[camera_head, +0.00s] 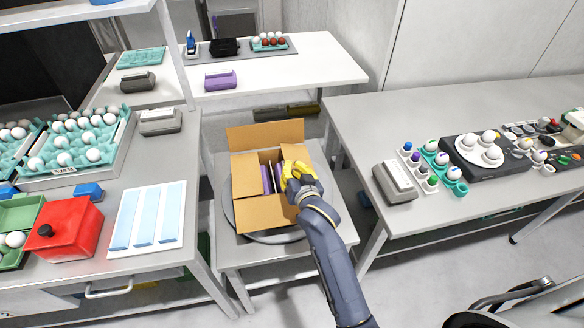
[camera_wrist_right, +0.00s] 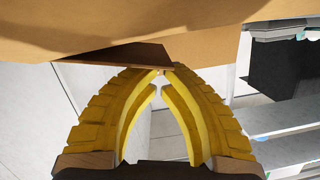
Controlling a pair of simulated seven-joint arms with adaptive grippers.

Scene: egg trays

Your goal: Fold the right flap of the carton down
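The open cardboard carton (camera_head: 236,196) stands on a round grey plate at the middle table. Its back flap (camera_head: 262,136) stands up, and its front flap (camera_head: 266,214) slopes outward toward me. The right flap (camera_head: 294,152) is partly hidden behind my right gripper (camera_head: 289,172). The gripper's yellow fingers are at the carton's right side. In the right wrist view the fingertips (camera_wrist_right: 161,73) come together, just below a cardboard surface (camera_wrist_right: 200,30). I cannot tell whether they pinch its edge. Purple dividers (camera_head: 267,178) show inside the carton. My left gripper is not in view.
The left table holds egg trays (camera_head: 68,170), a red box (camera_head: 67,229) and a white sheet with blue strips (camera_head: 123,245). The right table holds a grey device (camera_head: 395,182) and a dark egg station (camera_head: 461,170). Free floor lies right of the carton.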

